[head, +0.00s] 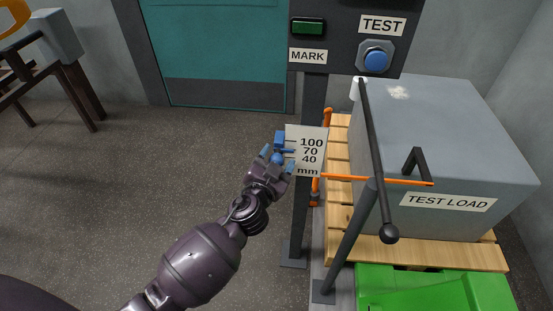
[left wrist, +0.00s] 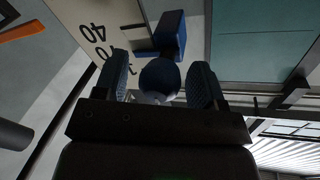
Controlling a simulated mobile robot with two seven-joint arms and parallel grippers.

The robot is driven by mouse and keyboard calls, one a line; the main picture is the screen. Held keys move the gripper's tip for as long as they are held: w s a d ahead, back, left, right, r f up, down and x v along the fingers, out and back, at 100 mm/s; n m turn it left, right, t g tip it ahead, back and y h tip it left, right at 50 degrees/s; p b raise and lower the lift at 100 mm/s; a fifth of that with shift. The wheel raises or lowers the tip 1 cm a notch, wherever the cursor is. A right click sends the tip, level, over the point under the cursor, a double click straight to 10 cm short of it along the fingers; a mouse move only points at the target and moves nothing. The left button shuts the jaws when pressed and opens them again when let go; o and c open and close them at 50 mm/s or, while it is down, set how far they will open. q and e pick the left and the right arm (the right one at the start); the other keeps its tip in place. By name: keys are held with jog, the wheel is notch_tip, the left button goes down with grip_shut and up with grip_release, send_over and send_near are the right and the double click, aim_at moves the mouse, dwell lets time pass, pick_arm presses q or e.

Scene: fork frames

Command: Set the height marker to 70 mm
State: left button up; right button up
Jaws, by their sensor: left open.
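The scale plate (head: 318,134) is pale and reads 100, 70, 40, mm from top to bottom; it also shows tilted in the left wrist view (left wrist: 75,17). The height marker is a blue block (head: 280,138) at the plate's left edge, with a round blue knob (left wrist: 160,77). In the left wrist view a thin dark bar (left wrist: 143,53) reaches from the block towards the plate, roughly beside the 70; the exact reading is unclear. My left gripper (head: 278,161) is open, its fingers on either side of the knob. I cannot tell if they touch it. My right gripper is out of view.
A dark panel above carries a green MARK button (head: 308,26) and a blue TEST button (head: 376,58). An orange rod (head: 375,179) and a black lever (head: 377,150) stand right of the plate. The grey TEST LOAD box (head: 440,140) sits on a wooden pallet.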

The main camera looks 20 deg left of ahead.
pick_arm(q)
jog(key=s, duration=1)
jog(key=shift+s+d, duration=0.2)
jog(key=shift+s, duration=0.2)
